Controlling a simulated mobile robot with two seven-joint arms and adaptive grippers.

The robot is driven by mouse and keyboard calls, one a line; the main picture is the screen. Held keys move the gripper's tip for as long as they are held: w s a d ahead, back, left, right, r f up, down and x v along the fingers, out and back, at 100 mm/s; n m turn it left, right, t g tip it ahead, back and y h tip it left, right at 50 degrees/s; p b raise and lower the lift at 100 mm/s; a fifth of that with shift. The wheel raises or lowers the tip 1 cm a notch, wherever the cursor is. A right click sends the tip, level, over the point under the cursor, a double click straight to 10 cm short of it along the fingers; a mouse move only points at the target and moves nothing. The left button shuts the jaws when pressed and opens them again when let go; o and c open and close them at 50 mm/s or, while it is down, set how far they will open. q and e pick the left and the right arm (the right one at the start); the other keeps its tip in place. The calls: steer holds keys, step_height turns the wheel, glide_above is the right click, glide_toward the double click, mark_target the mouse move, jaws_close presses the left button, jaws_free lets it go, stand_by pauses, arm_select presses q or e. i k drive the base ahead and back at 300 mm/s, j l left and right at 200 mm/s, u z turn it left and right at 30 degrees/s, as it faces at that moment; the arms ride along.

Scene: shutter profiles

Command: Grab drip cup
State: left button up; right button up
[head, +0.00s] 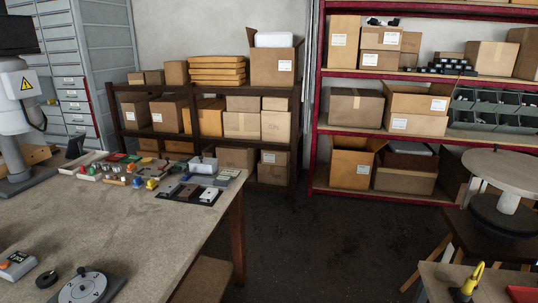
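I cannot pick out a drip cup for certain in the head view. Many small coloured parts (140,180) lie at the far end of the workbench (135,225), too small to name one by one. A pale box-shaped item (203,164) stands among them near the bench's right corner. Neither of my grippers is in view.
A white machine with a yellow warning sign (27,84) stands on the bench at left. A round dial plate (84,287) lies at the near edge. Shelves of cardboard boxes (272,65) line the back. A round-topped stand (510,168) is at right. Floor between is clear.

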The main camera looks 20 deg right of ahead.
mark_target(444, 270)
steer(key=i+z, duration=0.3)
steer(key=z, duration=0.2)
steer(key=i+z, duration=0.25)
steer(key=z, duration=0.25)
steer(key=i+j+z, duration=0.15)
steer(key=i+z, duration=0.15)
steer(key=z, duration=0.2)
steer(key=i+j+z, duration=0.15)
steer(key=z, duration=0.2)
steer(key=i+j+z, duration=0.5)
steer(key=z, duration=0.2)
steer(key=i, duration=0.05)
